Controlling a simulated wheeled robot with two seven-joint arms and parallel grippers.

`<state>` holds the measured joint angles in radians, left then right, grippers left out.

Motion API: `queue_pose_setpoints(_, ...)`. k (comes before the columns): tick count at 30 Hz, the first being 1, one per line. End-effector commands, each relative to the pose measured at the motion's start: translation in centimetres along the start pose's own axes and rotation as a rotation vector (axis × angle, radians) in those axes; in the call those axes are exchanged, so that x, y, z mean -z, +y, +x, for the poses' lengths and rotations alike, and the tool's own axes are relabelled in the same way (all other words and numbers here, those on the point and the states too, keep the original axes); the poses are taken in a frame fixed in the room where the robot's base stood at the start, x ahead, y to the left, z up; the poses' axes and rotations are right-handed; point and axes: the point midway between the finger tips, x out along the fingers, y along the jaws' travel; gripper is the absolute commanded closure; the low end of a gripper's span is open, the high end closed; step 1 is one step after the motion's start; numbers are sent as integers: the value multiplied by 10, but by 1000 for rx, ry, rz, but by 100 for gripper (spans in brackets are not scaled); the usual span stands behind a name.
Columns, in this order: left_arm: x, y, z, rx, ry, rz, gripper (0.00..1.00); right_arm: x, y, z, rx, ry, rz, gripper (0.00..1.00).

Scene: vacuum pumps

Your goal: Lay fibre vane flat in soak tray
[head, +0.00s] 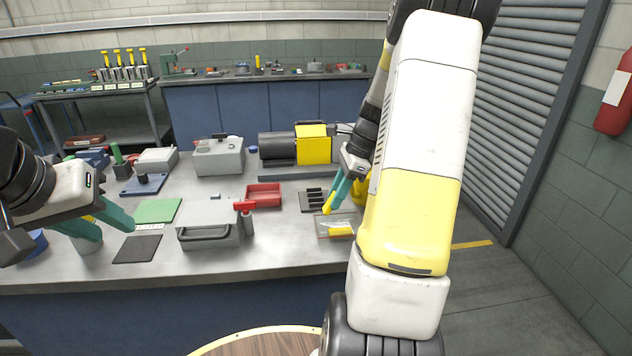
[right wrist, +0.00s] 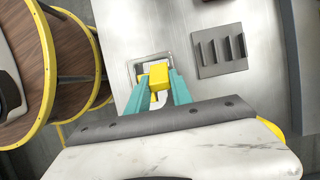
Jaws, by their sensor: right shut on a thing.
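My right gripper (head: 338,193) is shut on a yellow piece, the fibre vane (head: 329,208), whose lower end is just above or at the soak tray (head: 322,235). In the right wrist view the vane (right wrist: 159,76) sits between the teal fingertips (right wrist: 158,88), in front of the pale, shallow tray (right wrist: 134,66). A yellow patch shows inside the tray in the head view; I cannot tell whether it is liquid, a reflection or another piece. My left gripper (head: 100,224) is open and empty over the left of the bench.
A dark slotted rack (head: 313,198) stands beside the tray and shows in the right wrist view (right wrist: 220,52). A red bin (head: 264,195), a grey box (head: 208,224), a green mat (head: 158,211) and a dark mat (head: 137,249) lie further left. The bench's front edge is close to the tray.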

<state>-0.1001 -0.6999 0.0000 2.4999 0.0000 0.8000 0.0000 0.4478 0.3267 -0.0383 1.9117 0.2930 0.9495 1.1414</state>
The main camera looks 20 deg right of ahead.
Motion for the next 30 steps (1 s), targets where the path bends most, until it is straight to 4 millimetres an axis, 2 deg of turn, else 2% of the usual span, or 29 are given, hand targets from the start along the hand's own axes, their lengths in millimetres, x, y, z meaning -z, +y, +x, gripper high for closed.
queue_pose_setpoints(12,0,0,0,0,0,0,64,14,0,34,0,0,0,100)
queue_pose_setpoints(26,0,0,0,0,0,0,64,18,2,44,-5,3,2,100)
queue_pose_setpoints(27,0,0,0,0,0,0,64,18,2,44,-6,3,2,70)
queue_pose_setpoints(30,0,0,0,0,0,0,64,18,2,44,-6,3,3,50)
